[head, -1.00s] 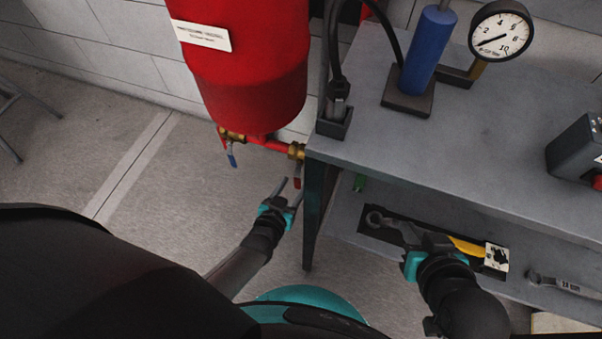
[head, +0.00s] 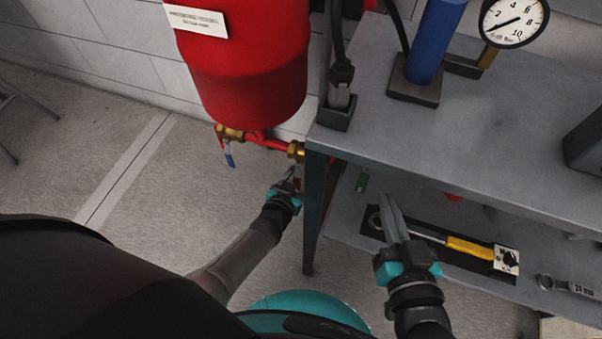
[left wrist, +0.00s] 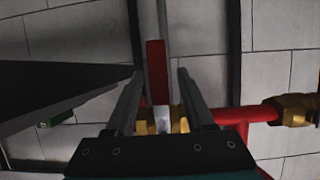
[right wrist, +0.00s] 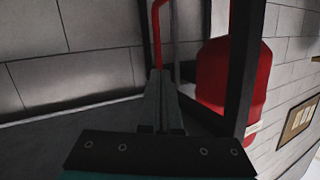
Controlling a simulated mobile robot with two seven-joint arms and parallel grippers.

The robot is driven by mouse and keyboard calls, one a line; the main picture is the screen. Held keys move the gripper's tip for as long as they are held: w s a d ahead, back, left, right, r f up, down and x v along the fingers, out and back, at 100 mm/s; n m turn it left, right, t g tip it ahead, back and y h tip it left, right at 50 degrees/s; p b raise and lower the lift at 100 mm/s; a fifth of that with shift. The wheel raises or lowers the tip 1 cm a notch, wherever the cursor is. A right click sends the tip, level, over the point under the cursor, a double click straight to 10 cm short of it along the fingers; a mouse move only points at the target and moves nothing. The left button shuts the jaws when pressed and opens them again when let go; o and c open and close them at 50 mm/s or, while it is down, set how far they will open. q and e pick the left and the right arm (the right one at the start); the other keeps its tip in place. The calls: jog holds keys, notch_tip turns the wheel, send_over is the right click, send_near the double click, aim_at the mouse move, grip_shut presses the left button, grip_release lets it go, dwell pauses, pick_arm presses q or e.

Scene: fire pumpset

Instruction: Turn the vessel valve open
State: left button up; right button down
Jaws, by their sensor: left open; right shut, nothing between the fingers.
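The red vessel (head: 250,60) hangs by the wall, with a red pipe (head: 265,140) below it. A brass valve (head: 296,150) sits on the pipe by the bench leg. Its red lever (left wrist: 156,72) shows in the left wrist view, upright between the fingers of my left gripper (head: 292,172). That gripper is open, one finger on each side of the lever; I cannot tell whether either touches. A second brass valve with a blue lever (head: 229,155) is further left. My right gripper (head: 388,200) is shut and empty in front of the bench's lower shelf.
The grey bench (head: 440,140) carries a blue cylinder (head: 430,45) and a dial gauge (head: 514,20). The lower shelf holds a yellow-handled wrench (head: 470,248) and a spanner (head: 565,286). The bench leg (head: 314,215) stands close beside my left gripper.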

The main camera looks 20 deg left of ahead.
pick_arm(q)
jog(key=shift+b+x, duration=0.4)
jog(key=shift+x, duration=0.35)
pick_arm(e)
jog(key=shift+s+a+r+m+t+y, duration=0.35)
jog(key=shift+s+r+t, duration=0.15)
jog(key=shift+t, duration=0.4)
jog(key=shift+r, duration=0.1)
pick_arm(q)
grip_shut()
pick_arm(e)
jog(key=shift+w, duration=0.1)
